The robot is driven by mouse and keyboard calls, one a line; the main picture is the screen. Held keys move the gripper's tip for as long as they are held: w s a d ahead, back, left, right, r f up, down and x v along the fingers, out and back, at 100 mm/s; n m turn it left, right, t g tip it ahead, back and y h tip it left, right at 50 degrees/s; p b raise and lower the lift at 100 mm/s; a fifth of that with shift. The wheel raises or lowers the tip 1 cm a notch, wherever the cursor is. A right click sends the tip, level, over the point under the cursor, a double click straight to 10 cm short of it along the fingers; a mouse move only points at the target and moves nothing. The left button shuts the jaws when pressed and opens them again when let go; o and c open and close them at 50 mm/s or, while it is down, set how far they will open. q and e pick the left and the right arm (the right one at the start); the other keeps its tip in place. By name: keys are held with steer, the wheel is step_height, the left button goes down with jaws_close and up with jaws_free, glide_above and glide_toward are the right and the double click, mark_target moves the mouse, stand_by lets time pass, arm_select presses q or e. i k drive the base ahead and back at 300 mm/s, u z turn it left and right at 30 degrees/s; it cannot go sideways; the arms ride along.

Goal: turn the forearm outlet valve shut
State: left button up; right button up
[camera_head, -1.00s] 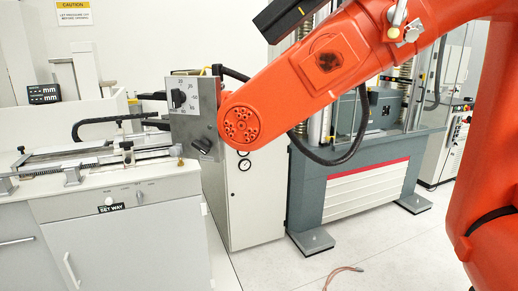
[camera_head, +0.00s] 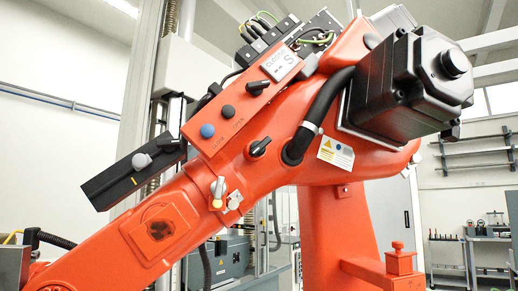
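The large orange industrial arm (camera_head: 165,240) fills the view, its forearm rising from lower left to upper right. A small valve-like fitting with a pale rounded handle and a brass-coloured base (camera_head: 217,190) sits on the forearm's upper side. Above it a black lever knob (camera_head: 259,148) sits on the orange body. Another black knob (camera_head: 258,86) sits beside a pale label plate (camera_head: 280,64). I cannot tell for certain which is the outlet valve, or whether it is open or shut. Neither of my grippers is in view.
A blue button (camera_head: 207,131) and a black button (camera_head: 228,111) are on the orange panel. A black bar with a grey knob (camera_head: 135,168) juts out to the left. A black motor (camera_head: 415,82) and a thick black hose (camera_head: 325,105) are at upper right. Shelves (camera_head: 475,152) stand behind.

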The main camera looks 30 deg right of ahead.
mark_target(218, 189)
steer(key=u, duration=0.2)
steer(key=k, duration=0.3)
steer(key=z, duration=0.95)
